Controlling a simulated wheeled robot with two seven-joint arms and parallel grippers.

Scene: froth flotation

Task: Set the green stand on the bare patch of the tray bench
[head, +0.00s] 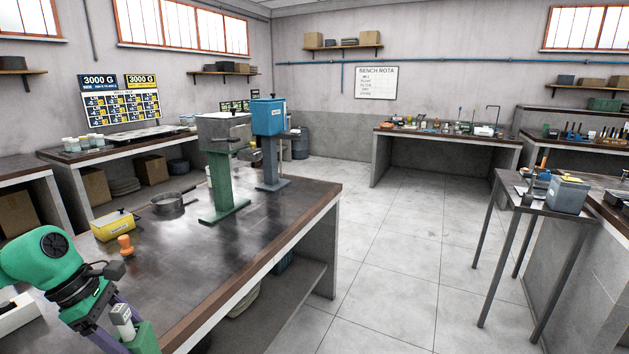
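My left arm comes in at the lower left. Its gripper (112,328) is cut off by the bottom edge, beside a small green block (146,339) and a grey-white piece (122,317). I cannot tell whether its fingers are shut on either, or whether the green block is the stand. A tall green machine stand (227,178) with a grey head is upright on the dark-topped near bench (205,262). I cannot tell which surface is the tray bench; a bench at the left wall (108,149) carries dark flat items. My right gripper is not in view.
A blue machine (270,155), a round dark pan (168,204), a yellow box (113,225) and an orange knob-like piece (125,245) stand on the near bench. A small table (535,207) with a grey box (567,193) is at right. The middle floor is clear.

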